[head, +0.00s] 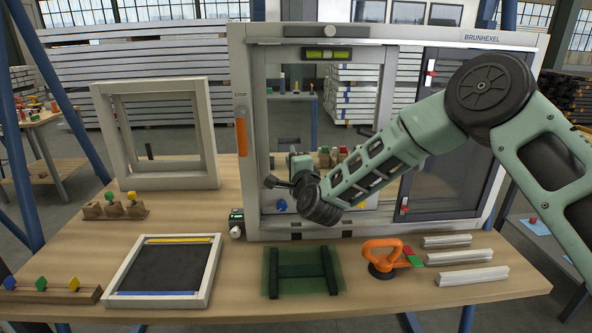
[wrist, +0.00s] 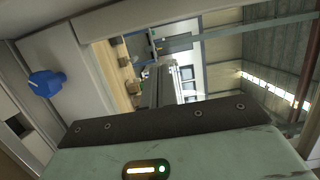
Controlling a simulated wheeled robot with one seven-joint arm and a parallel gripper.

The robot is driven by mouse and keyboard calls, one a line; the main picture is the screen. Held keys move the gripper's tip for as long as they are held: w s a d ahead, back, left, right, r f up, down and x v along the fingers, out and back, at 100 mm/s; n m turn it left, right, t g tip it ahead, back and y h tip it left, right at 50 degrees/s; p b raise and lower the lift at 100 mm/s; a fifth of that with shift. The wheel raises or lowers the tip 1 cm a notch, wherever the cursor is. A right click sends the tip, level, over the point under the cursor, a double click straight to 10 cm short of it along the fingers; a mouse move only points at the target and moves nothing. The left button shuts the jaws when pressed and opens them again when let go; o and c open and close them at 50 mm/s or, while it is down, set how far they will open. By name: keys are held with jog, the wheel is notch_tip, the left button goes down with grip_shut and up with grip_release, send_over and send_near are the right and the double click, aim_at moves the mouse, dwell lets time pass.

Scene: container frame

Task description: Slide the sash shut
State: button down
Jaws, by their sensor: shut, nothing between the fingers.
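The large pale frame marked BRUNHEXEL (head: 240,60) stands upright on the bench in the head view. A dark-edged glazed panel (head: 410,120) with red clips fills its right part; a pale upright (head: 386,90) stands left of it. I cannot tell for sure which of these is the sash. The left part looks like an open gap. My gripper (head: 271,182) is shut and empty, pointing left in front of that gap near the left jamb. My forearm hides part of the panel and upright. A blue knob (head: 281,205) sits just below my gripper, also in the wrist view (wrist: 45,84).
An orange handle (head: 241,132) is on the left jamb. A smaller pale frame (head: 105,130) stands at left.

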jog(key=s+a+f+n+g+y+b, duration=0.15)
jog(key=s+n+g, duration=0.45)
jog(key=s, duration=0.7)
jog(key=s+a+n+g+y, duration=0.15)
jog(key=s+n+g, duration=0.25)
jog(key=s+n, duration=0.7)
jog(key=s+d+n+g+h, duration=0.3)
jog(key=s+d, duration=0.4)
jog(key=s, duration=0.5)
jog(key=s+d+n+g+h, duration=0.2)
jog(key=s+d, duration=0.5)
jog(key=s, duration=0.6)
jog(key=shift+s+n+g+h, duration=0.2)
jog(key=shift+n+g+h, duration=0.2)
jog(key=shift+g+h, duration=0.65)
